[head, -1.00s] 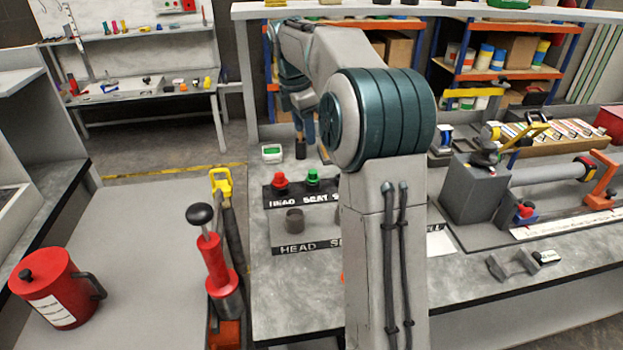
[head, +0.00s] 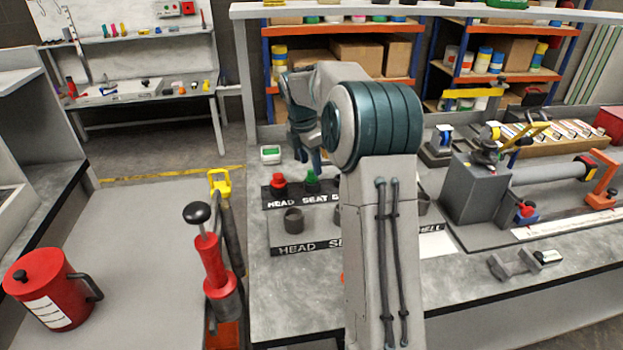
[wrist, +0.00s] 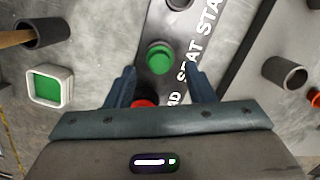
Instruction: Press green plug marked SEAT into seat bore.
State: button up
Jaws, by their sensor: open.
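The green plug (head: 312,178) stands on the rack strip marked HEAD, SEAT and more, at the SEAT label. In the wrist view the green plug (wrist: 159,57) lies just ahead of and between my fingertips. My gripper (wrist: 160,76) is open and empty, with the red plug (wrist: 144,103) below between its fingers. In the head view my gripper (head: 310,160) hangs just above and behind the green plug. The lower board (head: 280,245) carries grey ring-shaped bores. The head bore (head: 293,220) is clear; the seat bore (head: 338,216) is mostly hidden by my arm.
A green-and-white box (head: 270,154) stands behind the rack, left of my gripper. An open grey cup (wrist: 42,33) with a wooden handle is nearby. A red-handled press tool (head: 213,265) stands at the left bench edge. The front bench (head: 285,300) is clear.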

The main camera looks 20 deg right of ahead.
aim_at(311, 172)
jog(key=shift+w+d+f, duration=0.1)
jog(key=shift+d+f, duration=0.1)
jog(key=shift+f, duration=1.3)
grip_shut()
jog(key=shift+r, duration=0.1)
